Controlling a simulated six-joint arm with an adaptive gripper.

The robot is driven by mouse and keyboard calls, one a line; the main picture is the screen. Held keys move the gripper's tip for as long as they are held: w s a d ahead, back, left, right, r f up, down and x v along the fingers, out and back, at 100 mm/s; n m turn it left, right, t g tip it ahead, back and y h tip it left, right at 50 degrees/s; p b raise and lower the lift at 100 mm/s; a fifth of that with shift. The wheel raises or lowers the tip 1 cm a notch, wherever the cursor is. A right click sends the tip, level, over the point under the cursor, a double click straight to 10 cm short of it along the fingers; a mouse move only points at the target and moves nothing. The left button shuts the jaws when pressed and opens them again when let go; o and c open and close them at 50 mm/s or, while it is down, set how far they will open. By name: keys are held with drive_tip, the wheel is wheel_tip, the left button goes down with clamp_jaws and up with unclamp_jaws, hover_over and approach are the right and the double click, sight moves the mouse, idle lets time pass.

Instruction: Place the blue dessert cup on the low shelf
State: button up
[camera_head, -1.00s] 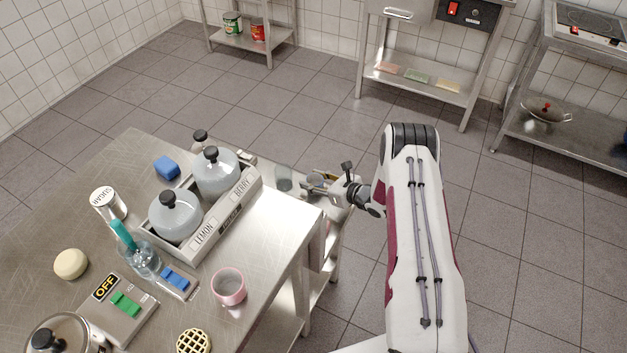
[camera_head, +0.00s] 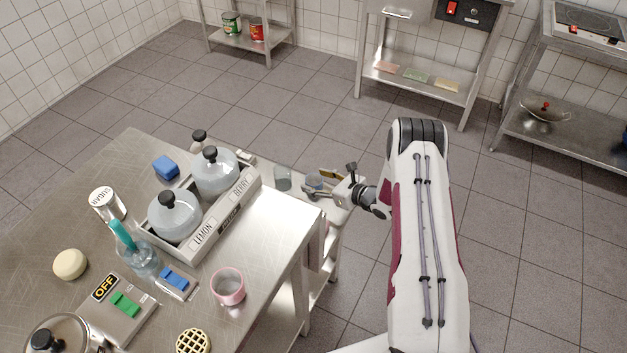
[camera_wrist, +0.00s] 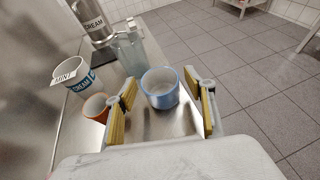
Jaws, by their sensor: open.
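The blue cup (camera_wrist: 160,90) stands upright on a narrow steel surface (camera_wrist: 165,125) in the wrist view, its open mouth up. My gripper (camera_wrist: 161,82) is open, one yellow-padded finger on each side of the cup, with a visible gap at both sides. In the head view the cup (camera_head: 314,181) is small beside my gripper (camera_head: 325,184), on a steel surface beyond the table's edge. A lower shelf (camera_head: 287,325) shows under the near table; I cannot tell which surface is the task's low shelf.
The table holds a LEMON/BERRY jar rack (camera_head: 225,215) and a pink cup (camera_head: 228,287). Floor at right is free.

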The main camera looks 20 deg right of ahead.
drive_tip(key=shift+v, duration=2.7)
